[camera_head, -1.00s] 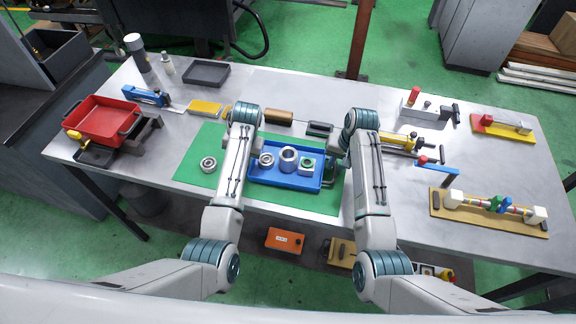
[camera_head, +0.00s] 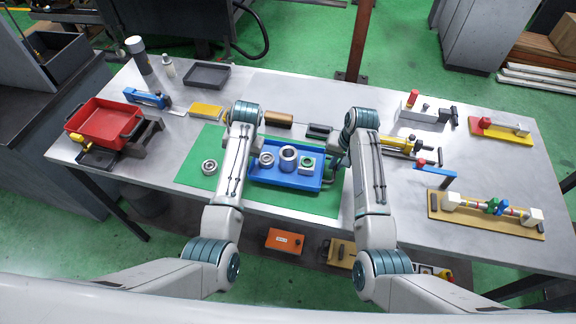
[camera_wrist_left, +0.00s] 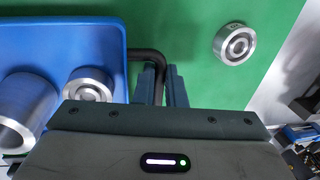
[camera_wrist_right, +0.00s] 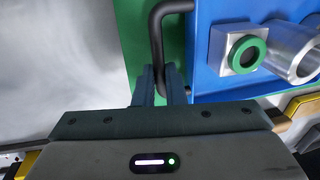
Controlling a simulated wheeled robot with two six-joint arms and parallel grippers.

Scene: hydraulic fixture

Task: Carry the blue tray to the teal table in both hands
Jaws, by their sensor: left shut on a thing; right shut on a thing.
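The blue tray (camera_head: 288,182) is over the green mat (camera_head: 202,182) on the grey table; I cannot tell whether it touches the mat. It carries a bearing ring (camera_head: 267,160), a metal cylinder (camera_head: 289,158) and a square block with a green ring (camera_head: 308,164). My left gripper (camera_wrist_left: 163,88) is shut on the black handle at one end of the tray; my arm hides it in the head view. My right gripper (camera_head: 334,170) is shut on the opposite handle, seen clearly in the right wrist view (camera_wrist_right: 161,85). I see no teal table.
A loose bearing (camera_head: 209,167) lies on the mat left of the tray. A red tray (camera_head: 103,122) stands at the table's left. Toggle clamps (camera_head: 407,145) and a fixture board (camera_head: 488,213) stand at the right. An orange box (camera_head: 284,240) is on the shelf below.

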